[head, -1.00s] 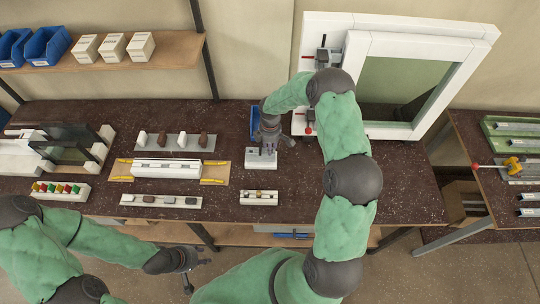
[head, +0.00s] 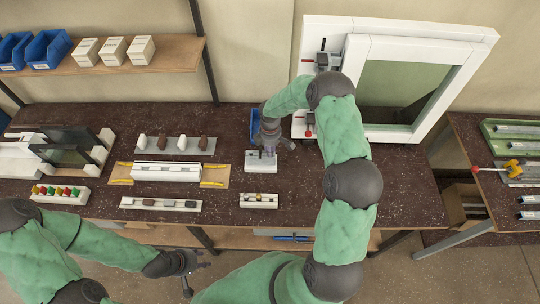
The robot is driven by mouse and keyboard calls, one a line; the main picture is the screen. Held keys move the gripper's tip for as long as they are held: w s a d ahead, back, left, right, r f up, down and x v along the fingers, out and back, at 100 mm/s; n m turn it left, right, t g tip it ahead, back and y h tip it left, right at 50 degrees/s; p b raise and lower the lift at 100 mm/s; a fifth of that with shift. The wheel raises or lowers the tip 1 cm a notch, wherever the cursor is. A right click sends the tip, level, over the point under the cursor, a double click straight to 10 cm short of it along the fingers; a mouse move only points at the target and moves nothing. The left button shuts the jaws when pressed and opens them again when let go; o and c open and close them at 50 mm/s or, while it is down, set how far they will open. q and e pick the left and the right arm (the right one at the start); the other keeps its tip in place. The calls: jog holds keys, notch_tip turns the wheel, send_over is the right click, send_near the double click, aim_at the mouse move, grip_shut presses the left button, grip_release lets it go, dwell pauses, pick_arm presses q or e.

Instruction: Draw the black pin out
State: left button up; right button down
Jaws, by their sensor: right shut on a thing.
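My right gripper (head: 270,146) is over a pale block (head: 261,167) on the bench, left of the window frame. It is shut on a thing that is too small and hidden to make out. A black upright piece (head: 323,44) shows on the upper fitting of the window frame; I cannot tell whether it is the black pin. A lower fitting with a red knob (head: 309,132) is partly hidden by my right arm. My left gripper (head: 196,274) is in front of the bench, empty, its fingers apart.
The white window frame (head: 478,42) stands at the back right. A small white rack (head: 258,204) is in front of the pale block. A white profile (head: 166,172) and strips of parts lie to the left. The dark bench (head: 230,195) is bare between them.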

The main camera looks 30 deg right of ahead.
jog(key=shift+r+p, duration=0.4)
jog(key=shift+r, duration=0.4)
dwell(0.4)
notch_tip(320, 180, up, 8)
jog(key=p, duration=0.4)
dwell(0.9)
